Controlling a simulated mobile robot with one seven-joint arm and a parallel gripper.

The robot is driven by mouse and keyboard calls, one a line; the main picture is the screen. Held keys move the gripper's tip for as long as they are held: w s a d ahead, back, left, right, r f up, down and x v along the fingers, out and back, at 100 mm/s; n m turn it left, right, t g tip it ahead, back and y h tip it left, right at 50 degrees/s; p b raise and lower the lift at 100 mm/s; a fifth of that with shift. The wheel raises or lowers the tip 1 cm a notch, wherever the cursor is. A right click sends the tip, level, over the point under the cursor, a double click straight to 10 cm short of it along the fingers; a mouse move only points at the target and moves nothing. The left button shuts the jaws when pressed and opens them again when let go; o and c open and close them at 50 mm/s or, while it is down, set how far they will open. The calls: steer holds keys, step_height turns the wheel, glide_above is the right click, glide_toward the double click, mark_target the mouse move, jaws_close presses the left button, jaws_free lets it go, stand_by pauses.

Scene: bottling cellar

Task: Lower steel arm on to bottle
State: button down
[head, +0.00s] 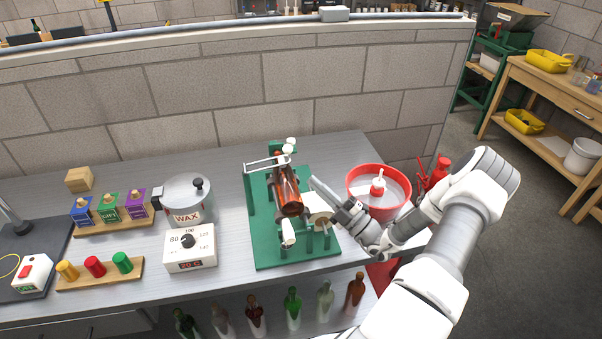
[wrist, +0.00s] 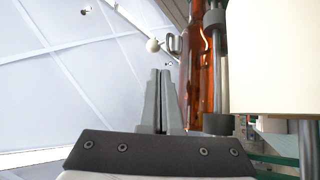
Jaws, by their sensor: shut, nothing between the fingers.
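The amber bottle (head: 288,194) lies on the rollers of a green bench device (head: 262,246). In the wrist view the bottle (wrist: 200,75) runs just right of my fingers. The steel arm (head: 262,163) is a thin bent bar at the device's far end, near the bottle's far end; whether it touches the bottle I cannot tell. White balls show near it, and one white ball (wrist: 152,45) on a thin rod is ahead of my fingers in the wrist view. My gripper (head: 313,181) is shut and empty, just right of the bottle. Its fingertips (wrist: 160,72) are together.
A label roll (head: 320,217) is at the device's right. A wax pot (head: 187,200) and dial box (head: 190,248) stand left. A block wall (head: 215,90) rises behind the bench.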

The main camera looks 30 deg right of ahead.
steer(key=b+v, duration=0.1)
steer(key=v, duration=0.7)
steer(key=shift+s+y, duration=0.25)
steer(key=shift+y, duration=0.05)
steer(key=shift+a, duration=0.15)
